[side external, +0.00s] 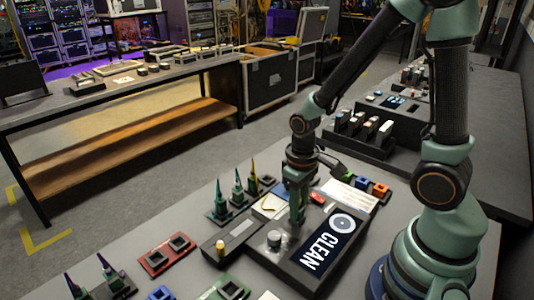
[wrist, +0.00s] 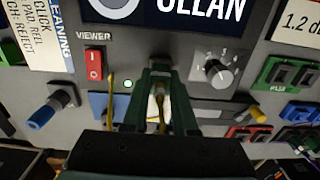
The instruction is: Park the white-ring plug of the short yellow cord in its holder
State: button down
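My gripper (wrist: 158,75) is over the cleaning panel (wrist: 285,12), with its two green fingers close together. A white piece with yellow in it, seemingly the white-ring plug (wrist: 155,108), shows between the fingers. In the side view my gripper (side external: 297,215) points down at the panel (side external: 262,254), between the knob and the red switch; the plug cannot be made out there. I cannot tell which holder is for the white-ring plug.
A red viewer switch (wrist: 93,70) and a knob (wrist: 220,72) flank the gripper. A blue plug (wrist: 42,117) is at left and a yellow plug (wrist: 258,115) at right. Green cones (side external: 238,187) stand behind the panel. A red holder (side external: 167,253) lies at front left.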

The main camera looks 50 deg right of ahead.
jog(key=shift+r, duration=2.3)
jog(key=w+d, duration=0.5)
jog(key=w, duration=0.4)
jog(key=w+d, duration=0.5)
jog(key=w, duration=0.4)
jog(key=shift+s+a+f, duration=0.15)
jog(key=shift+f, duration=1.35)
jog(key=shift+s+a+f, duration=0.1)
jog(key=shift+f, duration=1.4)
jog(key=shift+f, duration=0.85)
jog(key=c, duration=0.6)
grip_release()
